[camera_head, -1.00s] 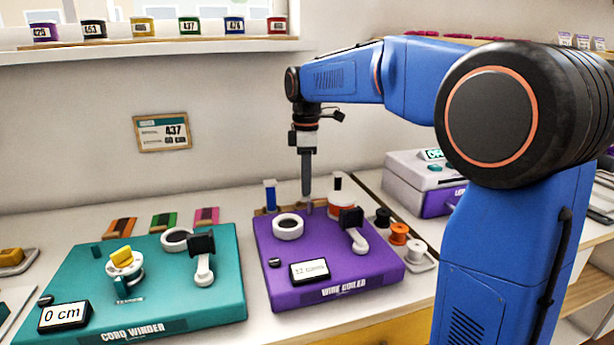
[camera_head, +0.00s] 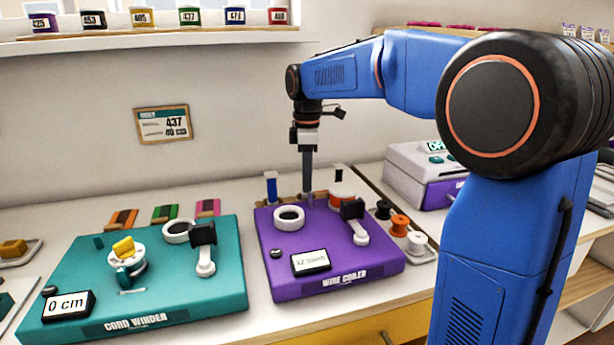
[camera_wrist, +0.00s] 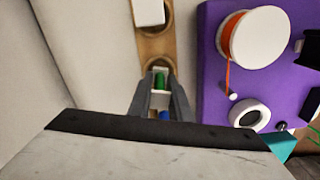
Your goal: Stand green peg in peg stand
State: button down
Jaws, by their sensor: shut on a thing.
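The wooden peg stand (camera_head: 261,204) lies behind the purple wire coiler; it also shows in the wrist view (camera_wrist: 156,46). A blue peg (camera_head: 271,189) stands at its left end and a dark, light-topped peg (camera_head: 339,175) at its right end. My gripper (camera_head: 307,190) points straight down over the stand between them. In the wrist view its fingers (camera_wrist: 161,93) are shut on the green peg (camera_wrist: 160,78), of which a small part shows. A bit of blue shows behind it. The peg's lower end is hidden, so I cannot tell whether it is inside a hole.
The purple wire coiler (camera_head: 325,278) is close in front, with a white ring (camera_head: 289,218), orange spool (camera_head: 342,199) and crank (camera_head: 354,222). The teal cord winder (camera_head: 165,303) is to the left. The wall stands close behind; a grey-purple box (camera_head: 420,180) is to the right.

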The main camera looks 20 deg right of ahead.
jog(key=shift+f, duration=0.5)
dwell(0.3)
jog(key=c, duration=1.5)
grip_release()
jog(key=shift+c, duration=0.2)
jog(key=shift+r, duration=0.1)
jog(key=shift+r, duration=3.45)
